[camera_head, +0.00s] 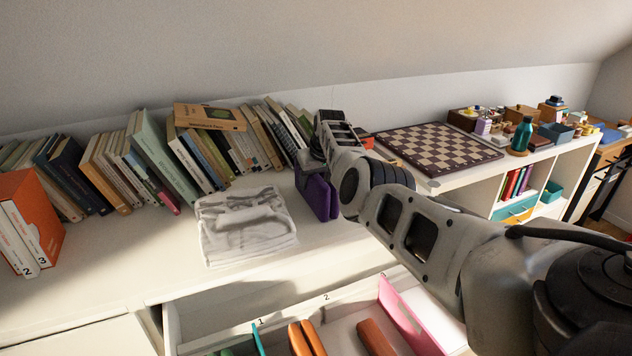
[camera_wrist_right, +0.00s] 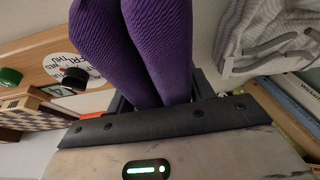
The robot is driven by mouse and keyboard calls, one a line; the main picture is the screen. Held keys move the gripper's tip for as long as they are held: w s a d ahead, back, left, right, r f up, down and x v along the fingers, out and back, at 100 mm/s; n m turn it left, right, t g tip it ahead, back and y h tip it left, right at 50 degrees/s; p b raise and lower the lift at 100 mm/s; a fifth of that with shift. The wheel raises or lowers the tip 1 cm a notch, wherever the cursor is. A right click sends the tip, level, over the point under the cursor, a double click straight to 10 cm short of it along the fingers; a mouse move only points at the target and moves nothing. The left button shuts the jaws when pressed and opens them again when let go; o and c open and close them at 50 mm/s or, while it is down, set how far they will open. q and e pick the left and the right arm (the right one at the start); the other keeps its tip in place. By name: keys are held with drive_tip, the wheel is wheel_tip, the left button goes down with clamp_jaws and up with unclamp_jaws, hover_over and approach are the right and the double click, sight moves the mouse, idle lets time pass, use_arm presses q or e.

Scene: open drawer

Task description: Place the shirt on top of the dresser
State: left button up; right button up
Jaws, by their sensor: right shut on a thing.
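A folded purple cloth (camera_head: 318,196) hangs from my right gripper (camera_head: 312,160), just above or at the dresser top; I cannot tell if it touches. In the right wrist view the ribbed purple cloth (camera_wrist_right: 155,45) is doubled over in the jaws of the gripper (camera_wrist_right: 160,100), which is shut on it. A folded white-grey shirt (camera_head: 245,225) lies flat on the dresser top (camera_head: 130,250), just left of the purple cloth. It also shows in the right wrist view (camera_wrist_right: 275,25). My left gripper is out of view.
Rows of books (camera_head: 150,155) stand along the wall behind. An orange box (camera_head: 30,215) is at the left. A chessboard (camera_head: 438,147) lies to the right, beyond my arm. An open drawer (camera_head: 330,302) below holds several items. Bare top lies left of the white shirt.

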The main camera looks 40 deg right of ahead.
drive_tip(key=shift+f, duration=0.15)
drive_tip(key=o, duration=1.1)
drive_tip(key=shift+o, duration=0.2)
